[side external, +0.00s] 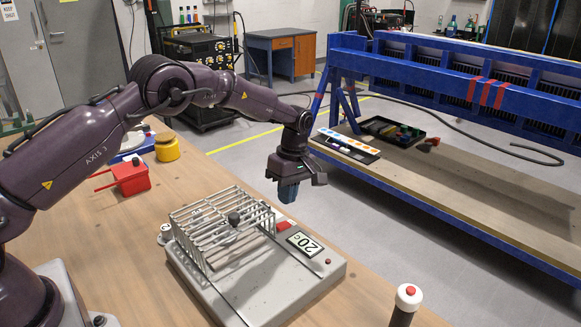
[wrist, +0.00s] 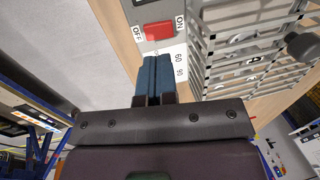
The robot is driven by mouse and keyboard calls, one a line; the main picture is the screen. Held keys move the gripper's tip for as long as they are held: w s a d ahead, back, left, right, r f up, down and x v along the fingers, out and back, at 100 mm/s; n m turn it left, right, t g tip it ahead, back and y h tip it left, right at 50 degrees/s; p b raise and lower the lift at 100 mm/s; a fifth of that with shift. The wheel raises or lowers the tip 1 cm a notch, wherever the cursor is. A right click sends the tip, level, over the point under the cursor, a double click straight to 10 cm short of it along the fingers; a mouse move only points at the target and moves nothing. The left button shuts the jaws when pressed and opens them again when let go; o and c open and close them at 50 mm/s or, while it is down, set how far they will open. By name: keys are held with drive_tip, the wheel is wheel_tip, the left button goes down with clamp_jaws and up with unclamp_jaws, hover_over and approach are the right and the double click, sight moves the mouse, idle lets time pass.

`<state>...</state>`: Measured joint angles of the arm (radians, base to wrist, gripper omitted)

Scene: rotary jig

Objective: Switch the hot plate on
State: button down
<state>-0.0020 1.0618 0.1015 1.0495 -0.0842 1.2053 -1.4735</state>
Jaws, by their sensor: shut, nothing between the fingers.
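The hot plate (side external: 255,285) is a grey box on the wooden bench, with a wire cage (side external: 222,222) over its top and a dark knob (side external: 234,219) showing at the cage. Its display (side external: 304,243) reads 20. A red rocker switch (side external: 283,225) sits beside the display. In the wrist view the switch (wrist: 158,30) lies between the labels OFF and ON; which side is pressed I cannot tell. My gripper (side external: 288,192) is shut and empty, pointing down above the switch end of the plate. Its blue fingers (wrist: 154,62) appear just short of the switch in the wrist view.
A red box (side external: 131,178) and a yellow pot (side external: 167,148) stand at the bench's left. The cage rises close to the switch. A blue-framed bench (side external: 440,190) stands beyond the aisle.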

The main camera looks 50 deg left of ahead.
sight(278, 226)
wheel_tip(278, 226, up, 8)
drive_tip(key=w, duration=0.1)
drive_tip(key=shift+w, duration=0.2)
drive_tip(key=shift+s+r, duration=0.1)
drive_tip(key=shift+s, duration=0.6)
drive_tip(key=f, duration=0.4)
drive_tip(key=s+f, duration=0.1)
drive_tip(key=f, duration=0.4)
drive_tip(key=s+f, duration=0.1)
drive_tip(key=f, duration=0.4)
drive_tip(key=shift+s, duration=0.25)
drive_tip(key=shift+r, duration=0.1)
